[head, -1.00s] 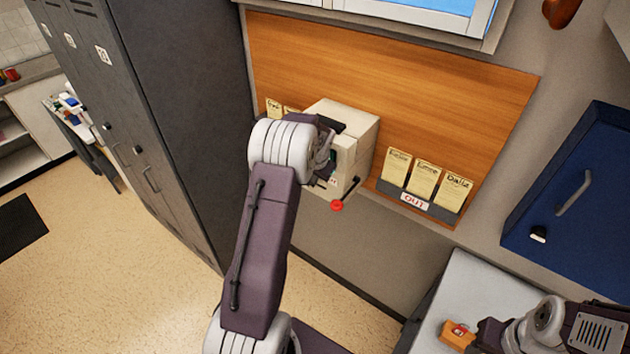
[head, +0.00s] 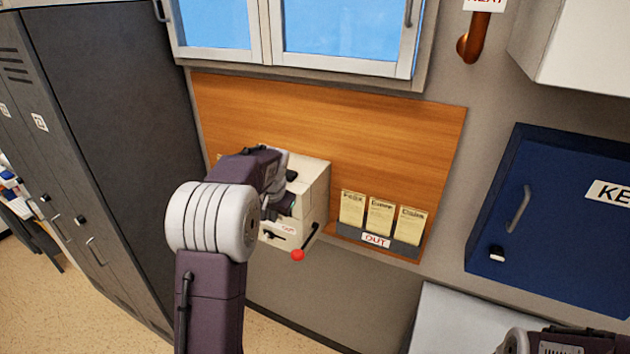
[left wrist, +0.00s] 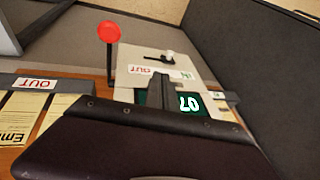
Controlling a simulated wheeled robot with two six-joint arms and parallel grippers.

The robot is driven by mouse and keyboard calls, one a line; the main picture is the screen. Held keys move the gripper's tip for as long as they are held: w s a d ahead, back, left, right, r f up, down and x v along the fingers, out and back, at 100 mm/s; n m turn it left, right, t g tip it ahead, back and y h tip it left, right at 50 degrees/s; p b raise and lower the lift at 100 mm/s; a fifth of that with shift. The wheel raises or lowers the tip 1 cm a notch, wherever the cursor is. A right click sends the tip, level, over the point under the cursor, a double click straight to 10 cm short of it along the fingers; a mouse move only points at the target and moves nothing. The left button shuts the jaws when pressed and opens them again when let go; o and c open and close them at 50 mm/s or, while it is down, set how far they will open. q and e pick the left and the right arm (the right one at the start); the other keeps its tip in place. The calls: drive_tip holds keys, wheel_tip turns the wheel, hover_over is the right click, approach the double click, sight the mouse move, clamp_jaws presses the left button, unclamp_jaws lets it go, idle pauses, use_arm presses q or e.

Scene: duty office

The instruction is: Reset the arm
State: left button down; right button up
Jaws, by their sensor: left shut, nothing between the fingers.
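My left arm reaches up in the head view to a beige time clock (head: 312,187) on the wooden wall board. My left gripper (head: 284,204) is at the clock's front, partly hidden by my own wrist. It is shut and empty. In the left wrist view the shut fingers (left wrist: 158,92) stand in front of the clock's face (left wrist: 135,81), by a dark green window showing "07". Whether they touch it I cannot tell. The clock's lever with a red ball (head: 298,254) sticks out at its side; the ball (left wrist: 109,31) also shows in the wrist view. My right gripper is out of view.
A rack marked OUT (head: 376,240) holds several cards, right of the clock. A blue key cabinet (head: 560,220) hangs at the right above a pale surface (head: 455,320). Dark lockers (head: 110,150) stand at the left.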

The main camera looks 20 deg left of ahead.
use_arm(q)
drive_tip(key=s+d+f+m+h+b, duration=0.1)
drive_tip(key=s+d+f+b, duration=0.2)
drive_tip(key=d+f+b, duration=0.25)
drive_tip(key=s+d+f+m+b, duration=0.1)
drive_tip(key=s+d+f+b, duration=0.3)
drive_tip(key=d+f, duration=0.15)
drive_tip(key=s+d+f+n+g+h+b, duration=0.1)
drive_tip(key=s+d+f, duration=0.2)
drive_tip(key=s+f, duration=0.2)
drive_tip(key=s+d+f+n+g+h+b, duration=0.1)
drive_tip(key=s+d+f, duration=0.2)
drive_tip(key=s+f, duration=0.3)
drive_tip(key=s, duration=0.5)
drive_tip(key=shift+s+d+f+n+g, duration=0.15)
drive_tip(key=shift+d+f+n+g, duration=0.15)
drive_tip(key=shift+d, duration=0.05)
